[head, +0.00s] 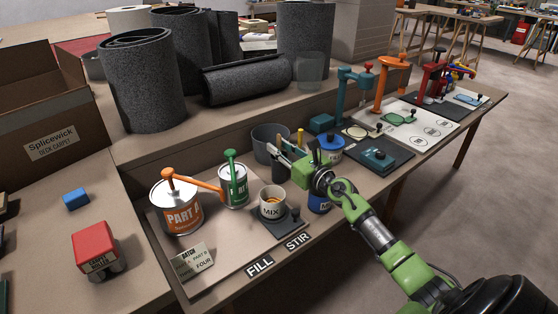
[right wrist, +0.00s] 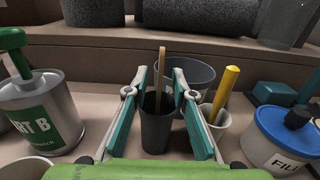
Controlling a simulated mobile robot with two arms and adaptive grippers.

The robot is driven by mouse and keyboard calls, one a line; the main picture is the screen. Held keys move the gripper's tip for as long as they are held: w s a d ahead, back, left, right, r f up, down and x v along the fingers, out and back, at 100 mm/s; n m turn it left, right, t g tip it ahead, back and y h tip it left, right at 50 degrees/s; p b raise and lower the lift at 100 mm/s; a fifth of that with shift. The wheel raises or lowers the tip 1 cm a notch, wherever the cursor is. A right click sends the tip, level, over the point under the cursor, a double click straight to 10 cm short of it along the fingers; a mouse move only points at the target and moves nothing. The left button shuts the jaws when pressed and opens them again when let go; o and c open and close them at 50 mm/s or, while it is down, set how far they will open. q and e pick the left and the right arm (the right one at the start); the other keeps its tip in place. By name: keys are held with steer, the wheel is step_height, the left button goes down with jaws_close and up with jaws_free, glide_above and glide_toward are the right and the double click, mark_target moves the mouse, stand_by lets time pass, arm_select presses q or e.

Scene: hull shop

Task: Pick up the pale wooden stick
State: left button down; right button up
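The pale wooden stick (right wrist: 162,72) stands nearly upright in a dark grey cup (right wrist: 156,132) in the right wrist view. My right gripper (right wrist: 160,84) is open, with one teal-padded finger to each side of the stick and cup. A gap shows between the stick and each finger. In the head view my right gripper (head: 276,152) reaches over the bench from the right, and the dark cup (head: 279,172) shows just below it. I cannot make out the stick clearly there. My left gripper is not in view.
A yellow stick (right wrist: 226,90) in a small pale cup stands close on the right. A wide grey bucket (right wrist: 190,72) is behind. The PART B can (right wrist: 38,112) is on the left, the blue FILL tub (right wrist: 283,140) on the right. A MIX cup (head: 271,206) stands nearer the front.

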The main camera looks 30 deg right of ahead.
steer(key=shift+w, duration=0.3)
jaws_close()
steer(key=shift+r, duration=0.1)
